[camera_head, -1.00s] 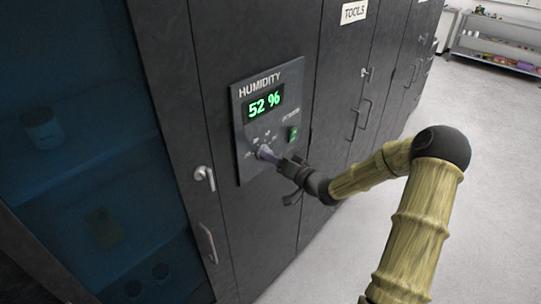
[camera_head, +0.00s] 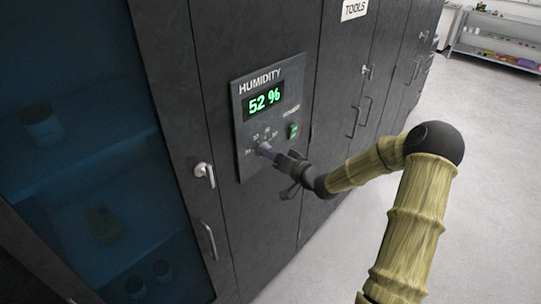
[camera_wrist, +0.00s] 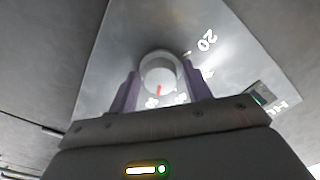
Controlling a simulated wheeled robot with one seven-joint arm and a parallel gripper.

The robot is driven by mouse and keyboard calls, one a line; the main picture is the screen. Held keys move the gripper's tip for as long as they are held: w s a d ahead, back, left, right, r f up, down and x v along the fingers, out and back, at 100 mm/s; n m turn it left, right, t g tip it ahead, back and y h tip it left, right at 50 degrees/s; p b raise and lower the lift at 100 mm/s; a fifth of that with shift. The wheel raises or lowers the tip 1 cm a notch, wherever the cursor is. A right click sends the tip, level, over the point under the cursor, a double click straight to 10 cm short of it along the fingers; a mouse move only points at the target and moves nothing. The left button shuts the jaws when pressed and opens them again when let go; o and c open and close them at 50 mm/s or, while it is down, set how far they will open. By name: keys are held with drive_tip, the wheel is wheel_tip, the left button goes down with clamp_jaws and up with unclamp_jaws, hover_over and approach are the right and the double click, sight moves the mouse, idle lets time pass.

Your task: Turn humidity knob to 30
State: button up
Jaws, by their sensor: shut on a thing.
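The humidity panel (camera_head: 287,86) is a grey plate on a dark cabinet door. Its green display (camera_head: 264,100) reads 52 %. The humidity knob (camera_head: 264,148) is at the panel's lower part, with small scale marks around it. In the wrist view the knob (camera_wrist: 158,75) is round and pale with a red pointer line, and a "20" mark shows to its upper right; other marks are partly hidden. My gripper (camera_head: 272,152) is at the knob, its purple fingers on either side of it, shut on it. The fingers also show in the wrist view (camera_wrist: 160,92).
A green switch (camera_head: 293,131) sits on the panel, right of the knob. A door lever (camera_head: 204,173) and a bar handle (camera_head: 209,241) are to the left and below. A glass-fronted cabinet (camera_head: 70,120) stands at left. Open floor (camera_head: 490,190) lies at right.

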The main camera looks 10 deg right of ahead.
drive_tip(key=shift+f, duration=0.1)
drive_tip(key=n+b, duration=1.7)
drive_tip(key=b, duration=0.2)
drive_tip(key=shift+d+n, duration=0.1)
drive_tip(key=shift+n, duration=0.2)
drive_tip(key=o, duration=0.7)
